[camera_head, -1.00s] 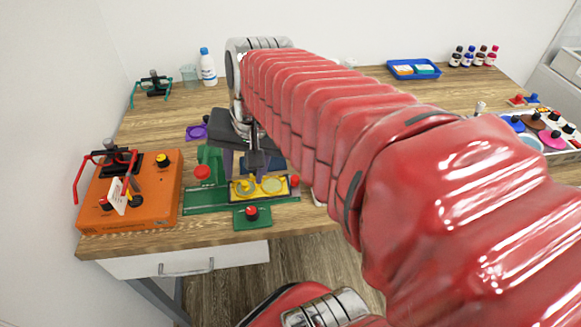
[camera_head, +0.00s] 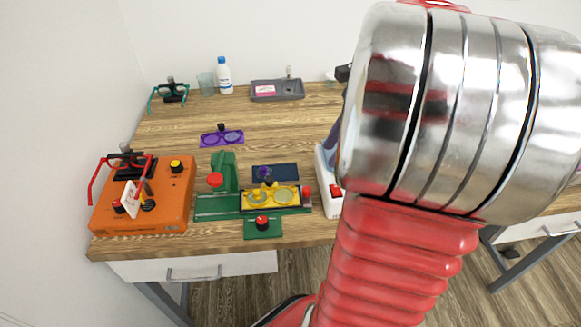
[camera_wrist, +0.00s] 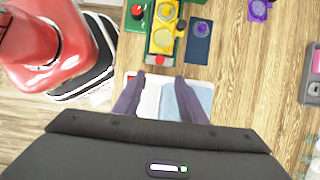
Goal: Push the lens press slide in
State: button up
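A red knob (camera_head: 307,193) marks the slide's right end. In the wrist view the slide (camera_wrist: 162,38) shows at top centre, its red knob (camera_wrist: 160,60) just beyond my fingertips. My gripper (camera_wrist: 159,80) is open and empty, over the white device. In the head view my arm hides most of it.
A white device with a red switch (camera_head: 335,190) stands close right of the press. A navy mat (camera_head: 275,172) lies behind the slide. An orange box (camera_head: 175,205) stands left. A green block with a red button (camera_head: 262,228) is in front.

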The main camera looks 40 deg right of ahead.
aim_at(307, 188)
dwell(0.3)
jog(key=x, duration=1.4)
jog(key=shift+c, duration=0.5)
jog(key=shift+r, duration=0.1)
grip_shut()
